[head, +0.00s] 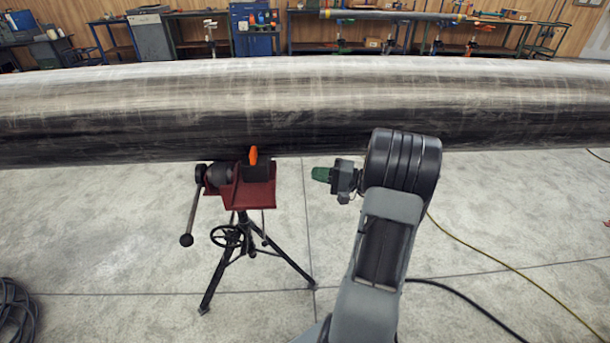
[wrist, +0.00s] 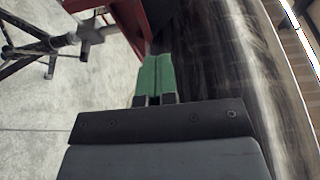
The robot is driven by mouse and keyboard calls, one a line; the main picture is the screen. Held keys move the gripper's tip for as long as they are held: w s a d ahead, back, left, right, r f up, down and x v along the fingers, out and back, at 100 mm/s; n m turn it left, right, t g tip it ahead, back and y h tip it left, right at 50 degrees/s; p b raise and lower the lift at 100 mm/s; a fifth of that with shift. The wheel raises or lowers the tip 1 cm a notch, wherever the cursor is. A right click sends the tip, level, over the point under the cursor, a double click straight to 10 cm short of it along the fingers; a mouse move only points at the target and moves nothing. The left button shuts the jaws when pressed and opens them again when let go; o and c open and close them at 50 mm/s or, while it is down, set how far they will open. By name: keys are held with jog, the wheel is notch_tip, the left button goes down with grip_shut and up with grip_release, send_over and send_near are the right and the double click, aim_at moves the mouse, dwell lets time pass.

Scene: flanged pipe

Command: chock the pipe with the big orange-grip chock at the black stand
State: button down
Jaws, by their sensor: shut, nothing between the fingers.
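The large dark pipe (head: 300,110) runs across the whole head view and along the right of the wrist view (wrist: 235,70). A tripod stand with black legs (head: 243,250) and a red head (head: 248,193) stands at its near side. The chock, a dark block with an orange grip (head: 253,156), sits on the red head close to the pipe; I cannot tell if it touches. My gripper (head: 321,174), with green fingers, is right of the chock and apart from it. In the wrist view its fingers (wrist: 157,78) are together and empty, pointing toward the red head (wrist: 128,25).
A lever with a ball end (head: 187,239) sticks out at the stand's left. A black cable coil (head: 14,306) lies at lower left. A yellow cable (head: 500,264) and a black one cross the floor at right. Workbenches line the back wall. The floor between is clear.

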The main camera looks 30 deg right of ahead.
aim_at(268, 172)
jog(key=x, duration=0.3)
jog(key=s+a+x, duration=0.1)
jog(key=x, duration=0.3)
jog(key=p+x, duration=0.1)
jog(key=x, duration=0.2)
jog(key=shift+a, duration=0.35)
jog(key=shift+w+a, duration=0.1)
jog(key=shift+a, duration=0.6)
jog(key=shift+f, duration=0.1)
